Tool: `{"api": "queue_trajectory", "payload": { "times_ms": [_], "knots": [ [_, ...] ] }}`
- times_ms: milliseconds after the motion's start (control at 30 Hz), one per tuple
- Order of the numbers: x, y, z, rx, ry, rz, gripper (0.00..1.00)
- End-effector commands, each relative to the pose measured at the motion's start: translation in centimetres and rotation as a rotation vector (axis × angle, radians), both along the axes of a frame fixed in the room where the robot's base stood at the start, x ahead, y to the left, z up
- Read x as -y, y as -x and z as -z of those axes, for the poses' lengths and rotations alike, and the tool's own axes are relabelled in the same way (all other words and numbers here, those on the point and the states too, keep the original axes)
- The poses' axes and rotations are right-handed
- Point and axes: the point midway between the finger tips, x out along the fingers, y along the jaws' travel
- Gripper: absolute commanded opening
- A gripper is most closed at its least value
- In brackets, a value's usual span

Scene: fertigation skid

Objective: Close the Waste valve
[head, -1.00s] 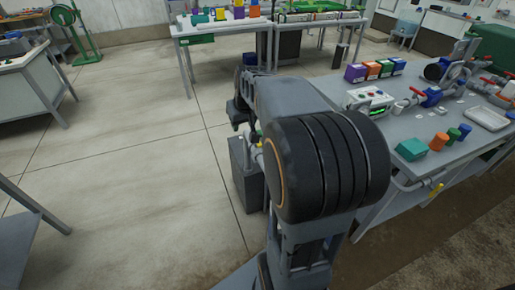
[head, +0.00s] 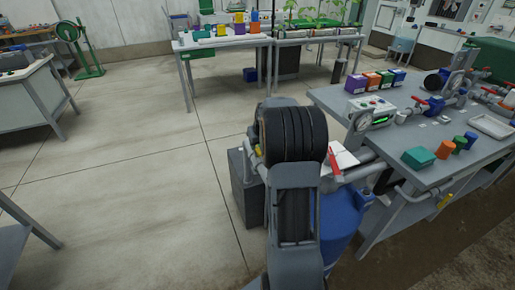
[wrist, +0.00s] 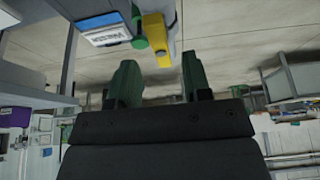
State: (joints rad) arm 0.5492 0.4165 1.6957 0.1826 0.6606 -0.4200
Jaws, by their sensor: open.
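In the wrist view, a yellow valve handle (wrist: 156,38) lies just beyond my gripper (wrist: 160,78), beside a green round part (wrist: 139,42). A white label with a blue edge (wrist: 100,32) is on the left; its text is too small to read surely. My gripper's two green fingers are apart with nothing between them, and the handle appears ahead of the gap. In the head view, a bit of yellow (head: 258,150) shows beside my arm, which hides the gripper. I cannot tell for sure which valve is the Waste valve.
A red-handled valve (head: 333,162) sits by pipes at the bench end, above a blue tank (head: 342,222). A grey box (head: 243,185) stands on the floor. The grey bench (head: 400,165) holds coloured boxes and caps. The floor at left is open.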

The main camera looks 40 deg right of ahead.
Motion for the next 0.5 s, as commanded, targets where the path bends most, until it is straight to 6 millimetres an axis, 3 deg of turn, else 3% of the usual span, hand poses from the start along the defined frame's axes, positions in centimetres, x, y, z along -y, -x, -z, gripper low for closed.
{"api": "queue_trajectory", "payload": {
  "times_ms": [200, 500],
  "knots": [
    [0.2, -0.9, 2.2, 0.000, 0.000, 0.000, 0.45],
    [0.3, -1.2, 2.9, 0.001, 0.000, 0.001, 0.45]
  ]
}}
